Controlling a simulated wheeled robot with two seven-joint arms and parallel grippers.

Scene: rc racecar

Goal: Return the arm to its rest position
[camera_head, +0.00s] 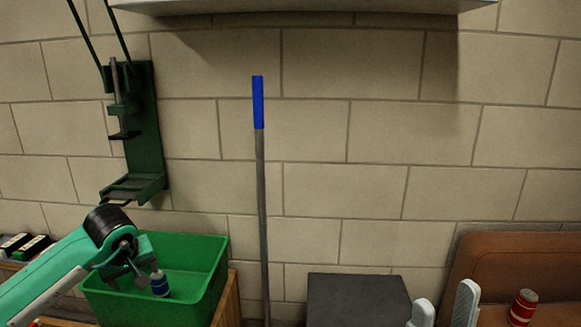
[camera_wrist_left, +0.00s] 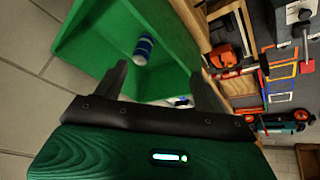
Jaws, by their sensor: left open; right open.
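My left arm comes in from the left in the head view, and its gripper (camera_head: 138,272) hangs over the green bin (camera_head: 200,300). In the left wrist view this gripper (camera_wrist_left: 160,72) is open, with nothing between its dark fingers. A blue and white can (camera_head: 160,284) is inside the bin, and it also shows in the left wrist view (camera_wrist_left: 143,50), just past the fingertips. My right gripper (camera_head: 444,298) is open and empty at the bottom right of the head view. Only its pale fingers show; the rest is cut off.
A red can (camera_head: 522,307) stands at the right by a brown surface (camera_head: 515,265). A dark grey box (camera_head: 355,300) is left of my right gripper. A blue-topped pole (camera_head: 260,180) stands against the wall. A green press-like fixture (camera_head: 140,130) is above the bin, and a pale shelf (camera_head: 300,5) is overhead.

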